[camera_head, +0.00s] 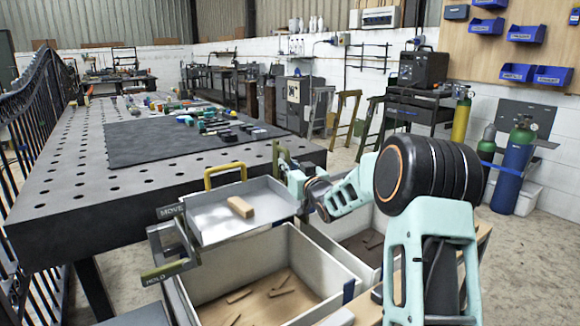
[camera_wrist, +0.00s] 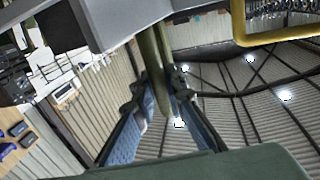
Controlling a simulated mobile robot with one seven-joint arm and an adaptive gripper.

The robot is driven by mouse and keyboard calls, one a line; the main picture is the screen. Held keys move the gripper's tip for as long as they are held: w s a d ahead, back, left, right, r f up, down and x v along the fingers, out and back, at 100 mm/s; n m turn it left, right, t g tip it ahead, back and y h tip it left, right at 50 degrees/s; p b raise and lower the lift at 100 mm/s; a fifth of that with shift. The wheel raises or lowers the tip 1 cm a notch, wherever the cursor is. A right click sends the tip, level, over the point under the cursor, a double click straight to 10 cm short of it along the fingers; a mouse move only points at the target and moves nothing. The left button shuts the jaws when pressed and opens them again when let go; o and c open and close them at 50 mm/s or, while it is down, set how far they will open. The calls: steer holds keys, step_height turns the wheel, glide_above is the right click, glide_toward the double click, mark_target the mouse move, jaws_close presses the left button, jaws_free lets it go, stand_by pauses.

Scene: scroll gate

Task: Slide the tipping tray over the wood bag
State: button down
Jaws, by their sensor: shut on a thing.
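The tipping tray (camera_head: 215,225) is a shallow grey tray holding one light wood block (camera_head: 240,207). It sits above the left rear part of a pale open bin (camera_head: 335,262) with several wood pieces on its floor, which looks like the wood bag. My gripper (camera_head: 286,168) is at the tray's far right corner, shut on an upright green handle (camera_head: 276,152). In the wrist view, both fingers close around the green bar (camera_wrist: 150,55), beside the grey tray (camera_wrist: 110,20). The fingertips are partly hidden in the head view.
A second bin (camera_head: 368,248) with dark brown pieces stands right of the wood bin. A yellow handle (camera_head: 225,166) rises behind the tray. Plates marked MOVE (camera_head: 171,212) and HOLD (camera_head: 160,275) are at its left. The perforated steel table (camera_head: 75,195) lies close behind.

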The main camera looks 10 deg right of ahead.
steer(key=shift+s+a+f, duration=0.1)
steer(key=shift+s+a, duration=0.05)
steer(key=shift+a, duration=0.3)
steer(key=c, duration=1.9)
jaws_free()
steer(key=shift+a, duration=0.1)
steer(key=shift+c, duration=0.2)
steer(key=shift+s, duration=0.1)
steer(key=s+d, duration=0.2)
steer(key=s, duration=0.9)
steer(key=shift+s+d, duration=0.25)
steer(key=shift+s, duration=0.1)
